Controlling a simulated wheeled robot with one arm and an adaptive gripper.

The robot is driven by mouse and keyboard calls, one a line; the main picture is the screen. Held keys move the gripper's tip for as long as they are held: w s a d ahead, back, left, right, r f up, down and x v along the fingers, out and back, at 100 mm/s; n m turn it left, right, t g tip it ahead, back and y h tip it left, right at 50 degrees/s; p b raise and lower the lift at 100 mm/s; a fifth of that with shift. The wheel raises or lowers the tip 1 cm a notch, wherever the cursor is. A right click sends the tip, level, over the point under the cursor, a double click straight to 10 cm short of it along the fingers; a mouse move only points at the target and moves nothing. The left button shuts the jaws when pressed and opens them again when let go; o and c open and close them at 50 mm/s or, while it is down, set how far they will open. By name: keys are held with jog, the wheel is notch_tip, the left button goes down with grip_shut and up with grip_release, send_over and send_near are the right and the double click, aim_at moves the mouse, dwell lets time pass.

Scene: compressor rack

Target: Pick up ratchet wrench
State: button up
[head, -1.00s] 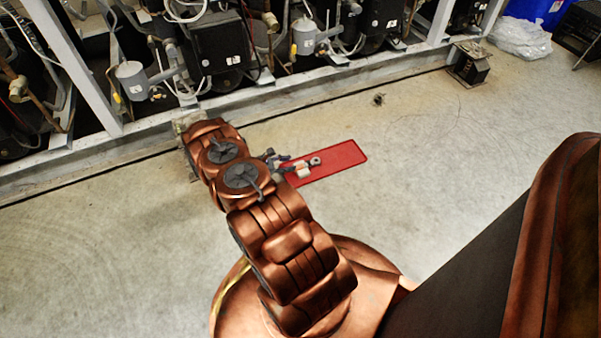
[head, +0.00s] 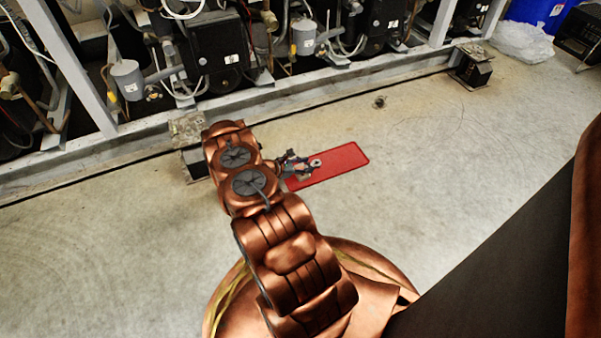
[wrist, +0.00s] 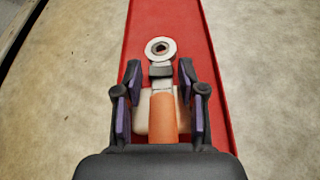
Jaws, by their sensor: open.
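The ratchet wrench (wrist: 161,50) lies on a red tray (wrist: 207,30) in the wrist view, its round silver head pointing away from me and its orange handle running back between my fingers. My gripper (wrist: 158,85) is open, with one purple-padded finger on each side of the handle, and neither finger clearly touches it. A pale block-like thing shows around the handle and is partly hidden. The near end of the handle is hidden by the gripper body. In the head view the wrench head (head: 315,163) shows small on the red tray (head: 345,160) beside my gripper (head: 303,166).
The tray lies on bare concrete floor (head: 420,190). The compressor rack (head: 290,92) runs along the back, with a metal foot (head: 187,130) close to my arm. A small object (head: 379,102) lies on the floor behind the tray.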

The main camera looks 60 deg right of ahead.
jog(key=shift+d, duration=0.15)
jog(key=shift+c, duration=0.3)
grip_shut()
jog(key=shift+r+p, duration=0.5)
jog(key=shift+r, duration=0.05)
notch_tip(320, 180, up, 3)
jog(key=shift+s+r+p, duration=0.1)
jog(key=shift+s+p, duration=0.05)
jog(key=shift+p, duration=1.1)
jog(key=s+a+p, duration=0.4)
jog(key=s+p, duration=0.2)
jog(key=s, duration=0.9)
jog(key=shift+a+r, duration=0.2)
jog(key=shift+r, duration=0.1)
